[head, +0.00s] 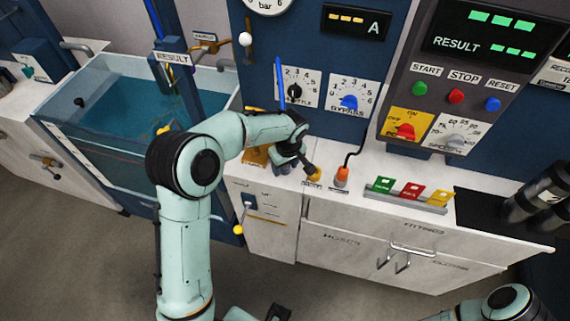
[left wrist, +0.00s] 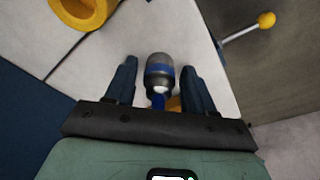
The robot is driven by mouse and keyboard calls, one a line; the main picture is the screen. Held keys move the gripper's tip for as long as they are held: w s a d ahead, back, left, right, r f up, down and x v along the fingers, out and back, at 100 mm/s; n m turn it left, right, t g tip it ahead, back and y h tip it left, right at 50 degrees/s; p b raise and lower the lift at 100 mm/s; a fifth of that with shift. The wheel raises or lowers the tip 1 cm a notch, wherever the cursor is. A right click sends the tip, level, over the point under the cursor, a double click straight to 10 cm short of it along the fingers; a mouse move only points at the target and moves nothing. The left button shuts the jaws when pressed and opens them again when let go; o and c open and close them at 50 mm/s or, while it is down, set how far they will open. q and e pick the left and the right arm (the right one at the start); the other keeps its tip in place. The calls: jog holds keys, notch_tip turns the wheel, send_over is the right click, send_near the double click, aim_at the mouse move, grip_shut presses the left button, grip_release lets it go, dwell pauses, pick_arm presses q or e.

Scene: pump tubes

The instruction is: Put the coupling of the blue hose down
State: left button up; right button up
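The blue hose (head: 281,85) rises as a thin blue tube behind my left gripper in the head view. Its coupling (left wrist: 158,72), grey metal with a blue band, is between the fingers of my left gripper (left wrist: 160,80) in the left wrist view. A gap shows on each side of the coupling, so the fingers are open around it. In the head view my left gripper (head: 294,163) is low over the white worktop and hides the coupling. I cannot tell exactly how the coupling rests. Dark parts at the bottom edge (head: 277,313) may be my right gripper; its fingers are unclear.
An orange coupling (head: 342,176) with a black hose stands right of my left gripper. A tray of coloured cards (head: 410,205) lies further right. A water tank (head: 100,150) is at the left. A yellow-knobbed lever (head: 239,229) sticks out from the cabinet front.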

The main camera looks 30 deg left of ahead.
pick_arm(q)
jog(key=shift+r, duration=0.55)
notch_tip(320, 180, up, 11)
jog(key=s+d+p, duration=0.1)
jog(key=shift+d, duration=0.3)
dwell(0.3)
